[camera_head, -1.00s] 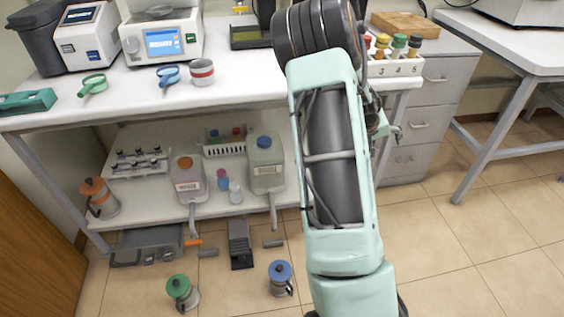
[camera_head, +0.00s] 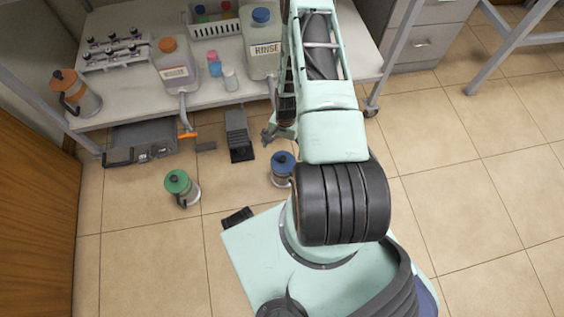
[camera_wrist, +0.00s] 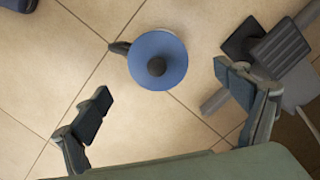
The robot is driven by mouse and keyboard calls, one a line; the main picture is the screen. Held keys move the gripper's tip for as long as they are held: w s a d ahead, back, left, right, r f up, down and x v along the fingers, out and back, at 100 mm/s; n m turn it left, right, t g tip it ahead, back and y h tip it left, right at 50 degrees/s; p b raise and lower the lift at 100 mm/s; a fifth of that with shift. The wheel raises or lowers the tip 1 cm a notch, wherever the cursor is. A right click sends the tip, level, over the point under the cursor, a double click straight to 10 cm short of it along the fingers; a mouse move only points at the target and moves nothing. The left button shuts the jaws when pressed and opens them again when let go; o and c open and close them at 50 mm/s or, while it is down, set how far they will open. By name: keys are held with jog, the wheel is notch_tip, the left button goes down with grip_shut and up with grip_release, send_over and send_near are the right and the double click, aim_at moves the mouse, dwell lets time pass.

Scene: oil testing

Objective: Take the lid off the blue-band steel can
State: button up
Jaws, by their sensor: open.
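The blue-band steel can (camera_head: 281,178) stands upright on the tiled floor in the head view, just left of my arm, which hides part of its right side. In the wrist view I look down on its round blue lid (camera_wrist: 158,60) with a dark knob in the middle; the lid is on the can. A dark handle sticks out to the left of the lid. My gripper (camera_wrist: 165,100) is open and empty, with its two fingers apart and the lid between and beyond them, not touched. In the head view my gripper (camera_head: 268,137) is partly hidden by my arm.
A green-lidded can (camera_head: 181,187) stands on the floor to the left. A dark foot pedal (camera_head: 239,135) and a grey case (camera_head: 140,143) lie by the bench. An orange-lidded can (camera_head: 75,92) sits on the lower shelf (camera_head: 120,113). Floor to the right is clear.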

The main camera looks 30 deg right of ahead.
aim_at(283, 158)
jog(key=f, duration=0.2)
jog(key=f+b, duration=0.1)
jog(key=f, duration=0.1)
jog(key=s+f+b, duration=0.1)
jog(key=f, duration=0.1)
jog(key=shift+a+f, duration=0.1)
jog(key=shift+a, duration=0.1)
jog(key=shift+c, duration=0.6)
jog(key=c, duration=1.9)
jog(key=shift+c, duration=0.4)
